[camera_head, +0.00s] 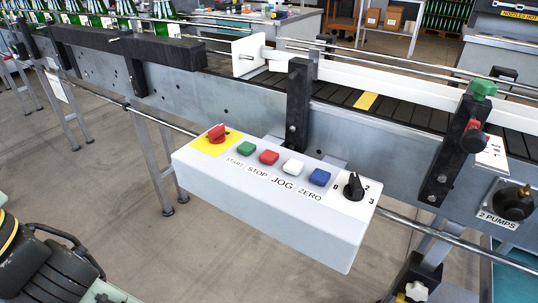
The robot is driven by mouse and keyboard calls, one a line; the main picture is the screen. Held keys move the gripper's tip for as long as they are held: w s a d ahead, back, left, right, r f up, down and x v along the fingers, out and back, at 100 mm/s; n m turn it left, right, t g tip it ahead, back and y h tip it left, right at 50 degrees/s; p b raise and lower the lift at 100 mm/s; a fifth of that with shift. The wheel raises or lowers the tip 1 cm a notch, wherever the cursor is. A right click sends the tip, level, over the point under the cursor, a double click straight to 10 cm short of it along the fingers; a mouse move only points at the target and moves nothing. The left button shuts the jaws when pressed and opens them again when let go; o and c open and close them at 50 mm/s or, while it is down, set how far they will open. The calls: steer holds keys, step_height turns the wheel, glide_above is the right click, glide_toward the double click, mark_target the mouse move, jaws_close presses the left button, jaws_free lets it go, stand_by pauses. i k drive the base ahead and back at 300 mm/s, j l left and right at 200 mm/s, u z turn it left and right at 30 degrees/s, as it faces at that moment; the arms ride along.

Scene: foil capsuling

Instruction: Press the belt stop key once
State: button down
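Nothing covers the stop key. Dark rounded parts at the lower left look like my arm; my gripper's fingers do not show.
On the box are also a red knob on a yellow plate (216,134), a blue ZERO key (319,177) and a black selector knob (353,187). The conveyor belt (395,108) with rails and black posts runs behind. Open floor lies in front.

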mark_target(269, 157)
steer(key=j+z, duration=0.75)
steer(key=j, duration=0.25)
steer(key=k+j+z, duration=0.15)
steer(key=j+z, duration=0.25)
steer(key=k+j+z, duration=0.2)
steer(key=j+z, duration=0.2)
steer(key=j, duration=0.1)
